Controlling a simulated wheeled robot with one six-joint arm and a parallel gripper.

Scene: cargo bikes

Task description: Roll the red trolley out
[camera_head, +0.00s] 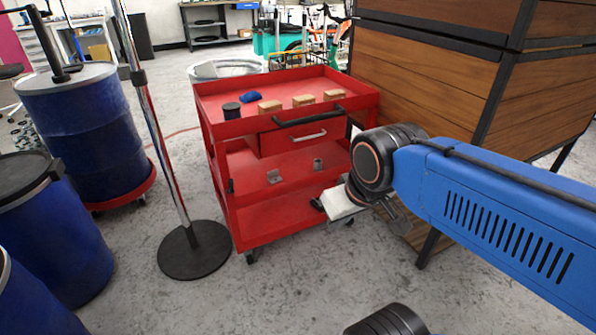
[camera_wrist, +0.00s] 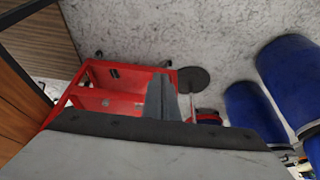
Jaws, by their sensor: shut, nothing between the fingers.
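The red trolley (camera_head: 285,228) stands upright on castors in the middle of the head view. Its top tray holds a black cup, a blue cloth and several wooden blocks. A black push handle (camera_head: 309,117) runs along its near edge, above a drawer with a grey handle (camera_head: 308,136). My gripper (camera_head: 320,204) is low at the trolley's near right corner, in front of the lower shelves, well below the push handle. Its fingers are shut and empty. In the wrist view the grey fingers (camera_wrist: 162,98) overlap the red trolley (camera_wrist: 90,115); contact cannot be told.
A post on a round black base (camera_head: 195,250) stands close to the trolley's left. Blue drums (camera_head: 80,130) stand further left. A wood-panelled box on black legs (camera_head: 430,85) is close on the right. Bare concrete floor (camera_head: 300,290) lies in front.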

